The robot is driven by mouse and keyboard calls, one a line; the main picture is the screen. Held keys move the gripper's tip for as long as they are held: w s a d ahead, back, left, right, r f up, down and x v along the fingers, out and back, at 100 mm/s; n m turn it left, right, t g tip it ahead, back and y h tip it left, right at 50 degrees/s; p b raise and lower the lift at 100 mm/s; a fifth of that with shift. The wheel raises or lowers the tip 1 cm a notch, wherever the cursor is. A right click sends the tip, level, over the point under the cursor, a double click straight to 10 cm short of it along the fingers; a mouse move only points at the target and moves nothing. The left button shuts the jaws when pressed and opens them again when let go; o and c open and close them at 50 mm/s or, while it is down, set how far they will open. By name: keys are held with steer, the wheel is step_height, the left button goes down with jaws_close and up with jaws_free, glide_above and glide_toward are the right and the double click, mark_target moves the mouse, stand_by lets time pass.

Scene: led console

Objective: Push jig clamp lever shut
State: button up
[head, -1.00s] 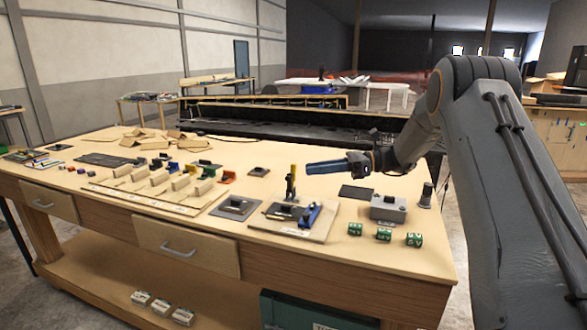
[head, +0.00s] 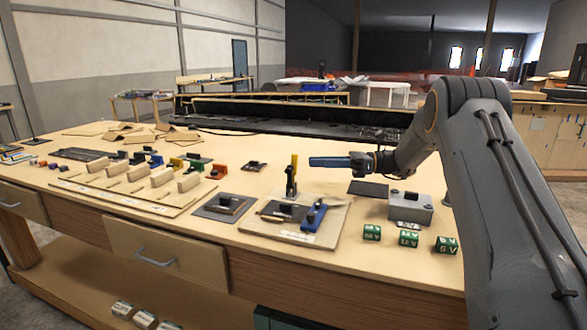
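The jig (head: 301,240) is a flat plate near the front edge of the bench, with a dark block and a blue part (head: 314,214) on it. Its clamp lever (head: 293,175) stands upright, with a yellow handle on a dark base. My gripper (head: 312,161) reaches in from the right, its long blue fingers level and pointing left. In the picture their tips are just right of the yellow handle, with a small gap. They look side-on like one bar, so the opening between them is hidden. The depth between tips and lever is unclear.
A grey box (head: 410,207) and green labelled cubes (head: 409,239) sit right of the jig. A dark plate (head: 235,208) and a board with wooden blocks (head: 120,197) are at left. A dark flat pad (head: 368,189) lies behind the box. Bare bench lies behind the lever.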

mark_target(294, 162)
steer(key=shift+w+a+f+p, duration=0.15)
steer(key=shift+a+p, duration=0.45)
steer(key=shift+a, duration=1.35)
steer(key=shift+w+a+r+p, duration=0.15)
steer(key=shift+a+p, duration=0.45)
steer(key=shift+a, duration=1.3)
steer(key=shift+f, duration=0.1)
jaws_close()
